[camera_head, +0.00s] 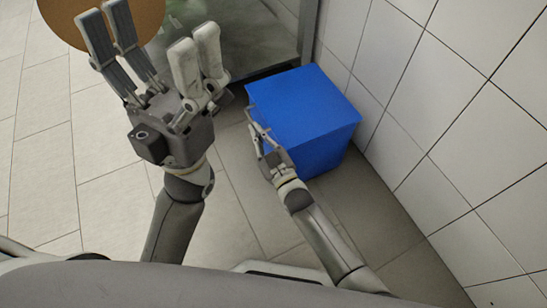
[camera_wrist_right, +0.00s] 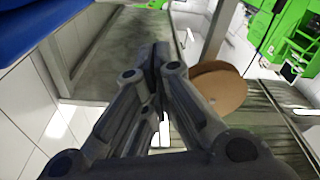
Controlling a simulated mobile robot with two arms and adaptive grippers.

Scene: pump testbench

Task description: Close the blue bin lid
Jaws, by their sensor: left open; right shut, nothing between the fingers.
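The blue bin (camera_head: 318,140) stands on the floor at the foot of the tiled wall. Its blue lid (camera_head: 305,103) looks flat across the top, with no gap that I can make out. My right gripper (camera_head: 252,113) is at the bin's left side, close to the lid's edge. I cannot tell whether it touches the bin. In the right wrist view the gripper (camera_wrist_right: 158,58) is shut and empty, and a blue surface of the bin (camera_wrist_right: 35,22) fills the upper left corner. My left gripper (camera_head: 150,45) is open and empty, left of the bin.
A white tiled wall (camera_head: 460,110) rises right of the bin. A metal frame (camera_head: 304,35) stands behind it. A round brown disc (camera_head: 55,30) is at the upper left, partly behind my left gripper. Green equipment (camera_wrist_right: 285,40) shows in the wrist view. Floor is free at the left (camera_head: 50,190).

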